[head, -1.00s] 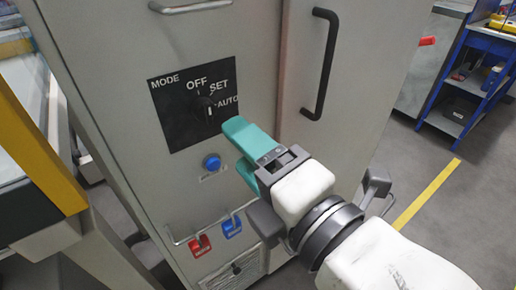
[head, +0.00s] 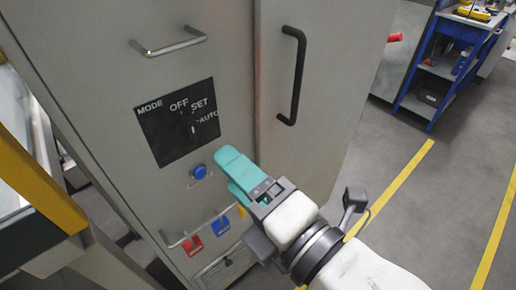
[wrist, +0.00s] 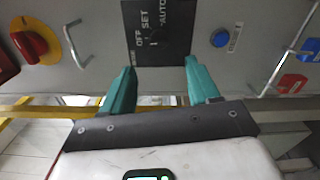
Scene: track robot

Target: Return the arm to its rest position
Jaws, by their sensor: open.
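My gripper (head: 232,172) has teal fingers and stands in front of the grey cabinet, below and right of the black mode panel (head: 158,142). In the wrist view my gripper (wrist: 162,82) shows its two fingers well apart with nothing between them. The mode panel (wrist: 160,55) is ahead of the fingertips there, marked OFF, SET and AUTO. The mode knob (head: 188,125) sits on the panel; which way it points is hard to tell. My white arm comes in from the lower right.
The grey cabinet (head: 110,75) has a silver handle (head: 168,43) and a black handle (head: 292,75). A blue button (head: 199,171), a red tag (head: 192,245) and a blue tag (head: 221,225) are close by. A red rotary switch (wrist: 34,45) shows too. Open floor with yellow lines lies right.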

